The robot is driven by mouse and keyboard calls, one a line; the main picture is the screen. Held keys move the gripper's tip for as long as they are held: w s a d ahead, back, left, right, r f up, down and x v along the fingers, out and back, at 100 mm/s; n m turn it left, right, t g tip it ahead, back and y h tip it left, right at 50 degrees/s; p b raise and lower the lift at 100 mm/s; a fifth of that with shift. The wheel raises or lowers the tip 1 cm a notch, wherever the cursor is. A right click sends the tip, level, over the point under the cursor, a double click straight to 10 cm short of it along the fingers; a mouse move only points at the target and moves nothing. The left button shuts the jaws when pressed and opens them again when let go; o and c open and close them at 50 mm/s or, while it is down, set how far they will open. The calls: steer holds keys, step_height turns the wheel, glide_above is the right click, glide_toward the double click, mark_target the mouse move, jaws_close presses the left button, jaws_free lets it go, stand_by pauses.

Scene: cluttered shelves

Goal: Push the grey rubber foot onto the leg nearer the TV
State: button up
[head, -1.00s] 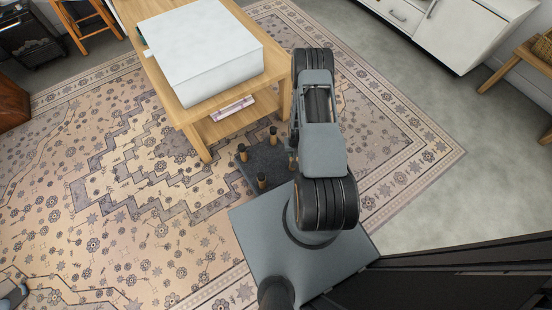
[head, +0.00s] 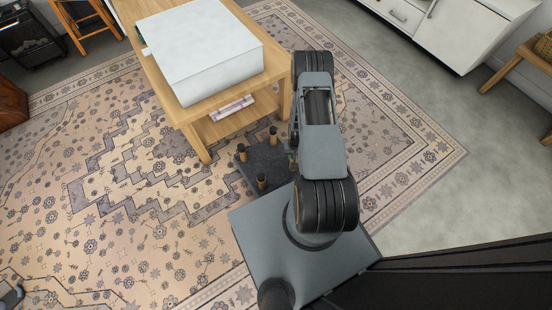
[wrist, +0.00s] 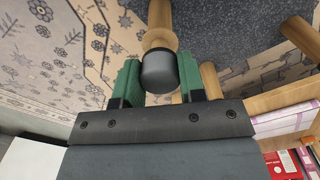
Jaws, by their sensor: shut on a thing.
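The grey rubber foot (wrist: 159,72) is a dark, rounded cap held between the green fingers of my gripper (wrist: 160,78) in the wrist view. It lines up with the end of a round wooden leg (wrist: 159,38) and overlaps it in the picture. I cannot tell how far it sits over the leg. The leg rises from a dark speckled slab (wrist: 225,28), which also shows in the head view (head: 258,158) lying on the rug. Other legs (head: 262,182) (head: 273,134) (head: 242,153) stand up from it with dark ends. My arm mostly hides the gripper in the head view.
A wooden table (head: 262,78) with a big white box (head: 203,52) stands just behind the slab, with a lower shelf holding a small item (head: 232,108). Patterned rug (head: 110,200) lies open to the left. White cabinets (head: 462,32) stand at the back right.

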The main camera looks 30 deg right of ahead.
steer(key=shift+f+b, duration=1.1)
steer(key=shift+f, duration=0.2)
stand_by(0.5)
steer(key=o, duration=1)
steer(key=shift+r, duration=0.1)
step_height(320, 180, up, 14)
steer(key=p, duration=0.5)
